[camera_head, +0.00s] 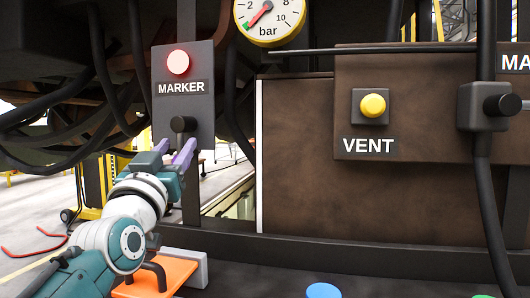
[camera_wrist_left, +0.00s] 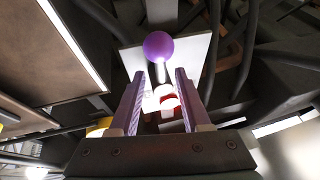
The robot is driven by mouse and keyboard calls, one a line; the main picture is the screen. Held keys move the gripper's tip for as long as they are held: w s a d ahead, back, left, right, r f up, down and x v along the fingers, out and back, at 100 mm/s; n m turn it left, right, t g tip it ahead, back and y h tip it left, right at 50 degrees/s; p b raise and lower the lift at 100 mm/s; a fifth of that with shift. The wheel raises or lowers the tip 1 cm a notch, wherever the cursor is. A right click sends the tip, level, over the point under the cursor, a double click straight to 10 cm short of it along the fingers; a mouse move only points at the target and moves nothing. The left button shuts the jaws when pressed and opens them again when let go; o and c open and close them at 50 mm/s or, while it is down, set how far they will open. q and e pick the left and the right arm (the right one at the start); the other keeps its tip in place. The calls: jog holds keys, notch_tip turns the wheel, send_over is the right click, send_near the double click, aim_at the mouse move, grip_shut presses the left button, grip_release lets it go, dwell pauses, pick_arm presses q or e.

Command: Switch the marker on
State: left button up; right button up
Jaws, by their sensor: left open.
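The grey MARKER panel (camera_head: 199,106) hangs left of centre in the head view. It has a round pinkish-red lamp (camera_head: 178,62) above its label and a dark knob (camera_head: 183,124) below it. My left gripper (camera_head: 177,146) is open, with its purple fingers just below the knob and apart from each other. In the left wrist view the fingers (camera_wrist_left: 160,72) stand open, with a purple-looking ball (camera_wrist_left: 158,46), probably the knob's end, just beyond their tips. A red and white round part (camera_wrist_left: 168,99) shows between the fingers. My right gripper is out of view.
To the right is a brown box with a yellow VENT button (camera_head: 373,105) and a black knob (camera_head: 502,105) with a thick cable. A pressure gauge (camera_head: 270,18) sits above. Dark hoses hang around the marker panel.

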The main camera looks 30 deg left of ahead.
pick_arm(q)
jog(key=s+d, duration=0.4)
jog(key=s, duration=0.5)
jog(key=shift+s+d, duration=0.15)
jog(key=s+d+f+m+g+h+p, duration=0.1)
jog(key=s+d+f+m+g+h, duration=0.15)
jog(key=d+f+g+h, duration=0.35)
jog(key=s+d+f+m+g+h+p, duration=0.1)
jog(key=d+f+m+g+h, duration=0.2)
jog(key=f, duration=0.5)
jog(key=s+d+f+m+g+p, duration=0.1)
jog(key=s+d+f+g, duration=0.25)
jog(key=s, duration=0.55)
jog(key=s+d+f+m+g+p, duration=0.15)
jog(key=s+f+g, duration=0.25)
jog(key=s, duration=0.5)
notch_tip(320, 180, up, 38)
jog(key=p, duration=3.7)
jog(key=shift+w+n+h, duration=0.25)
jog(key=shift+n+h, duration=0.05)
jog(key=shift+n, duration=0.1)
